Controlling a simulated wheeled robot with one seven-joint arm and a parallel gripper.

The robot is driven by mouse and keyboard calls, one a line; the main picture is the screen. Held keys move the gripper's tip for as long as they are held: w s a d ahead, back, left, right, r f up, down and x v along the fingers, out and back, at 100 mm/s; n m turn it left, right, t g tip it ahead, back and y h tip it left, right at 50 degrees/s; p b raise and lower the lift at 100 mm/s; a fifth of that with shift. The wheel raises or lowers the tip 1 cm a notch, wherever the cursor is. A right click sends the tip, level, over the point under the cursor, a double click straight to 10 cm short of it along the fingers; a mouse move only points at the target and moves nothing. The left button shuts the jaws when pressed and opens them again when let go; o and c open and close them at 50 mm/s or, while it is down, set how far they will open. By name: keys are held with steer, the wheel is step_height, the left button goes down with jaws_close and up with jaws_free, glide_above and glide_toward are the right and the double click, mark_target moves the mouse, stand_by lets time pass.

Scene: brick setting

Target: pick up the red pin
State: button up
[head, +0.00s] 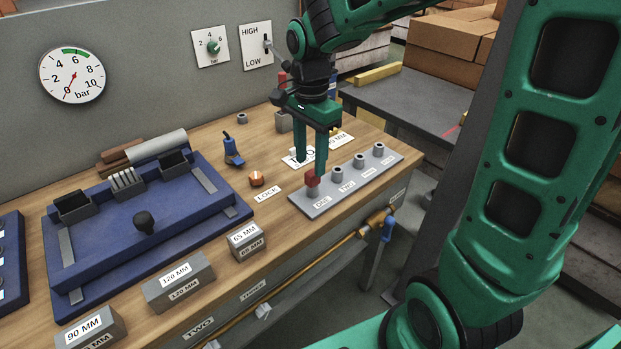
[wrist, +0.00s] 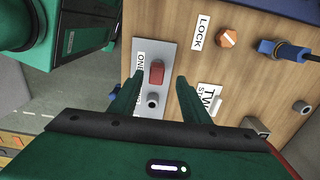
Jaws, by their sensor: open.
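The red pin (head: 311,177) stands at the near-left end of a grey strip (head: 345,188), by the label ONE. In the wrist view the red pin (wrist: 157,73) shows between my two fingertips, nearer the left one. My gripper (head: 310,167) is open, pointing down at the pin's end of the strip. In the wrist view my gripper (wrist: 160,79) has nothing clamped in it. One finger partly overlaps the pin in the head view, and I cannot tell whether it touches.
Several grey sockets (head: 358,160) line the strip beside the pin. An orange knob (head: 256,179) and a blue clamp-like piece (head: 233,150) stand to the left. A grey 65 MM block (head: 247,243) and a blue fixture (head: 190,210) lie further left.

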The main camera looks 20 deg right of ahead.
steer(key=shift+s+d+f, duration=0.15)
steer(key=shift+f, duration=2.2)
jaws_close()
steer(key=shift+r, duration=0.1)
steer(key=shift+r, duration=0.5)
steer(key=r, duration=0.3)
steer(key=shift+s+a+r, duration=0.15)
steer(key=shift+a+r, duration=0.1)
steer(key=shift+a, duration=0.05)
steer(key=s+a+r, duration=0.6)
steer(key=a, duration=0.3)
steer(key=m, duration=0.4)
glide_toward(312, 172)
steer(key=w+d+m, duration=0.2)
steer(key=d, duration=0.6)
steer(key=shift+w+d+f, duration=0.15)
steer(key=shift+w+f, duration=0.05)
steer(key=shift+w, duration=0.1)
